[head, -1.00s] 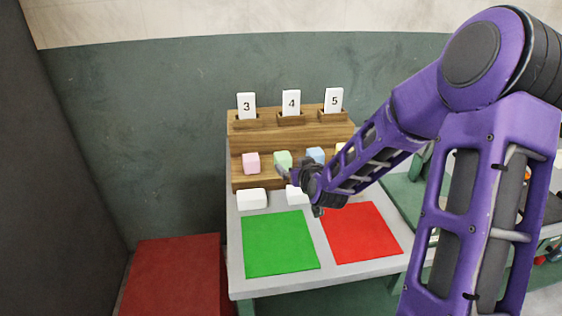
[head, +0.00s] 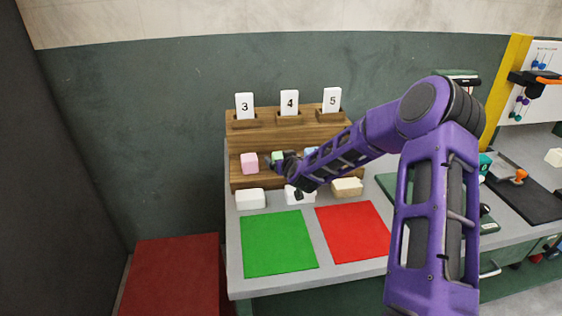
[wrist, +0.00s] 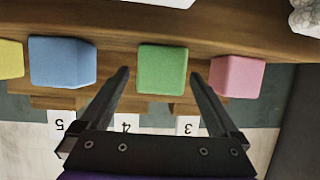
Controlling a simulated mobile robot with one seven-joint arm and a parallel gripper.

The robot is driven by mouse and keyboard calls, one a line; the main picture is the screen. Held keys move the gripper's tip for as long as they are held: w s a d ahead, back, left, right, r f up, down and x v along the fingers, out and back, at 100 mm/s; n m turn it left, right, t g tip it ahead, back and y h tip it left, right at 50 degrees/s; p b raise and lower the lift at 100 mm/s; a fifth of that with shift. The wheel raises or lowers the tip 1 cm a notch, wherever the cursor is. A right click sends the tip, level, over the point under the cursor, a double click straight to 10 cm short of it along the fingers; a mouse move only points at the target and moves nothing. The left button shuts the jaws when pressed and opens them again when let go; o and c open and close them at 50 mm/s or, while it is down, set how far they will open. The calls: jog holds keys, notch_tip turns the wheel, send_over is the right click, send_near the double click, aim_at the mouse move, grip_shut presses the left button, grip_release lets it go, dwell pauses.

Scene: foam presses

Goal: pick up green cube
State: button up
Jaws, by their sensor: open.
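The green cube (wrist: 162,69) sits on the wooden stand, between the blue cube (wrist: 62,62) and the pink cube (wrist: 237,76) in the wrist view. My gripper (wrist: 158,73) is open, and its two fingers point at the green cube, one towards each side of it. I cannot tell whether the fingertips reach past the cube's near face. In the head view the green cube (head: 277,156) shows only in part, with my gripper (head: 279,165) right at it and hiding some of it.
The wooden stand (head: 236,143) holds cards 3, 4 and 5 at its top. White and tan foam blocks (head: 250,198) lie in front of it. A green mat (head: 279,243) and a red mat (head: 353,235) lie on the table. A yellow cube (wrist: 10,59) stands beyond the blue one.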

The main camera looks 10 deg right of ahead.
jog(key=shift+w+f, duration=0.25)
jog(key=shift+w, duration=0.25)
jog(key=c, duration=1.4)
jog(key=shift+r, duration=0.1)
